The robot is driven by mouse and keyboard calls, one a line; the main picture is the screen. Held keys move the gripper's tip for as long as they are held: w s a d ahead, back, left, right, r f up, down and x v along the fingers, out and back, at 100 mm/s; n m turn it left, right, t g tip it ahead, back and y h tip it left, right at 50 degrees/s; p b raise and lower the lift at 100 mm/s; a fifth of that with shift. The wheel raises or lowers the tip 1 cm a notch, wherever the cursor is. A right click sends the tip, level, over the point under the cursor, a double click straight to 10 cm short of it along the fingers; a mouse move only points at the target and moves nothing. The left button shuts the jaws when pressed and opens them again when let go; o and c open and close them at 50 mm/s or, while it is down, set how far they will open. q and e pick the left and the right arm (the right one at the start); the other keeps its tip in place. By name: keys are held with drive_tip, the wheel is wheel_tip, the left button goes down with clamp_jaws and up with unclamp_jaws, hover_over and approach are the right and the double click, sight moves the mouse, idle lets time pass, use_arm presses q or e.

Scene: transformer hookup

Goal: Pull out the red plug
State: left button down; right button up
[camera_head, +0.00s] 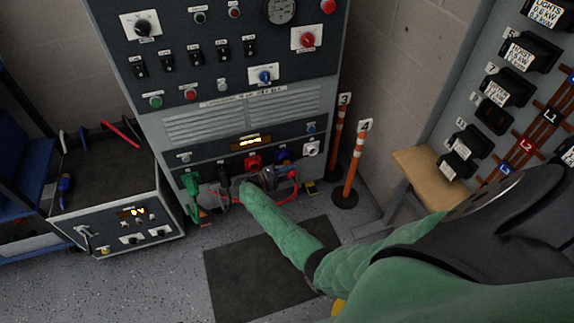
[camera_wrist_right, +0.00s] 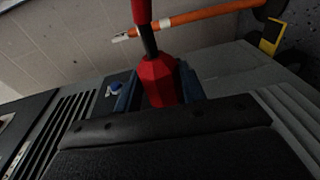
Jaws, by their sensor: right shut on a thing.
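The red plug (camera_wrist_right: 158,82) sits between the two fingers of my right gripper (camera_wrist_right: 158,92) in the right wrist view, with its black neck and red cable running up from it. In the head view my right gripper (camera_head: 267,178) is at the lower front of the cabinet, just below and right of the red socket (camera_head: 253,162). A red cable (camera_head: 283,197) loops beside it. My gripper hides the plug's front end, so I cannot tell whether it is in the socket. My left gripper is not in view.
A green plug (camera_head: 191,186) and a black socket (camera_head: 223,171) are to the left, blue (camera_head: 283,154) and white (camera_head: 311,148) sockets to the right. Orange posts (camera_head: 356,160) stand right of the cabinet. A dark mat (camera_head: 245,275) lies on the floor. A cart (camera_head: 115,205) stands left.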

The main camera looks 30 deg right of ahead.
drive_tip(key=shift+s+a+r+p, duration=0.15)
drive_tip(key=shift+s+p, duration=0.35)
drive_tip(key=shift+s, duration=0.25)
drive_tip(key=s+p, duration=0.1)
drive_tip(key=s, duration=0.2)
drive_tip(key=shift+s+a+p, duration=0.1)
drive_tip(key=shift+a+p, duration=0.25)
drive_tip(key=shift+a, duration=0.05)
